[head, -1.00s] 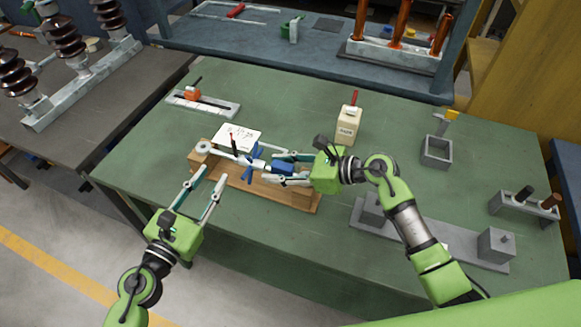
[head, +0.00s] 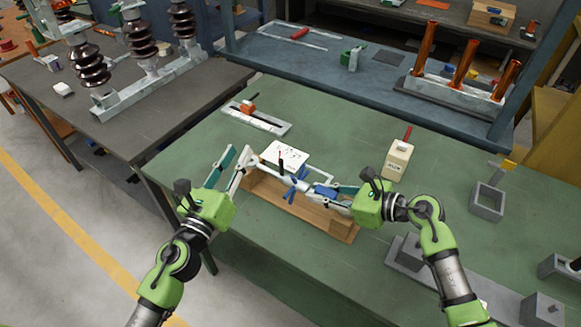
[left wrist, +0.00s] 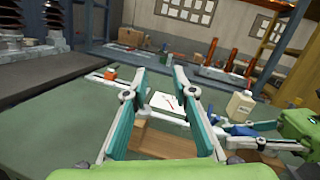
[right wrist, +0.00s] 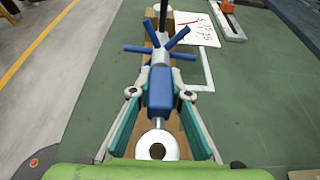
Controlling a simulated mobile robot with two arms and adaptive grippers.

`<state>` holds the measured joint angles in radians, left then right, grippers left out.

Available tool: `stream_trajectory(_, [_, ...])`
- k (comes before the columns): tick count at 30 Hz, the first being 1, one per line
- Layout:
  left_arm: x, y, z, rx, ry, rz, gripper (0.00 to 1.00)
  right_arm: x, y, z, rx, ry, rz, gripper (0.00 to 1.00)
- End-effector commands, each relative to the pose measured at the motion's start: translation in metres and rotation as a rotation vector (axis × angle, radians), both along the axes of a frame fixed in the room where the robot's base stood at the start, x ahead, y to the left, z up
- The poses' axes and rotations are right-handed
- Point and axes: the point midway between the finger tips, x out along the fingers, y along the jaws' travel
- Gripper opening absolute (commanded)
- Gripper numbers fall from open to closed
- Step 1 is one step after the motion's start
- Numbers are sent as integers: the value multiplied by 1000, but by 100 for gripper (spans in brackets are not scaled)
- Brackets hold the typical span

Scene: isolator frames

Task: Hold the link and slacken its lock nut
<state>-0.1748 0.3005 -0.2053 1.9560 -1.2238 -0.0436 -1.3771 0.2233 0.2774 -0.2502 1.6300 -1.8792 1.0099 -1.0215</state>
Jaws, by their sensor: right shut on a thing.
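The link lies along a wooden block (head: 335,226). It has a blue grip section (right wrist: 160,90), a spoked blue lock nut (right wrist: 157,48) beyond that, and a white ring end (right wrist: 157,147) nearest the right wrist camera. The lock nut also shows in the head view (head: 291,194). My right gripper (head: 326,192) is shut on the blue grip section, with one finger on each side in the right wrist view. My left gripper (head: 231,160) is open and empty at the left end of the block.
A white marked card (head: 287,156) lies behind the block. A cream bottle (head: 397,162) stands right of it. An orange slide fixture (head: 249,107) lies at the back left, and a grey open box (head: 487,203) stands right. The green table's front left is bare.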

Motion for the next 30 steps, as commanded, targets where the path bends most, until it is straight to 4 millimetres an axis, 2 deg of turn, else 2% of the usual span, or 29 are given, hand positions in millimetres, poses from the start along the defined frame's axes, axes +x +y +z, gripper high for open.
stream_trajectory(1, [17, 12, 16, -134, 7, 41, 25, 0, 0, 0, 0, 0, 1, 0])
stream_trajectory(3, [38, 29, 30, -342, 38, 98, 25, 0, 0, 0, 0, 0, 1, 0])
stream_trajectory(6, [64, 50, 41, -633, 96, 168, 25, 0, 0, 0, 0, 0, 1, 0])
stream_trajectory(10, [93, 65, 43, -993, 198, 248, 25, 0, 0, 0, 0, 0, 1, 0])
stream_trajectory(13, [110, 65, 39, -1250, 297, 307, 25, 0, 0, 0, 0, 0, 1, 0])
stream_trajectory(17, [124, 51, 30, -1548, 453, 396, 25, 0, 0, 0, -1, 1, 1, 0])
stream_trajectory(22, [123, 15, 23, -1850, 697, 548, 25, 0, 0, 0, -1, 0, 0, 0])
stream_trajectory(26, [107, -17, 24, -2001, 894, 710, 25, 0, 0, 0, -1, 0, 0, 0])
stream_trajectory(30, [76, -47, 34, -2071, 1082, 913, 25, 0, 0, 0, -1, 0, 0, 0])
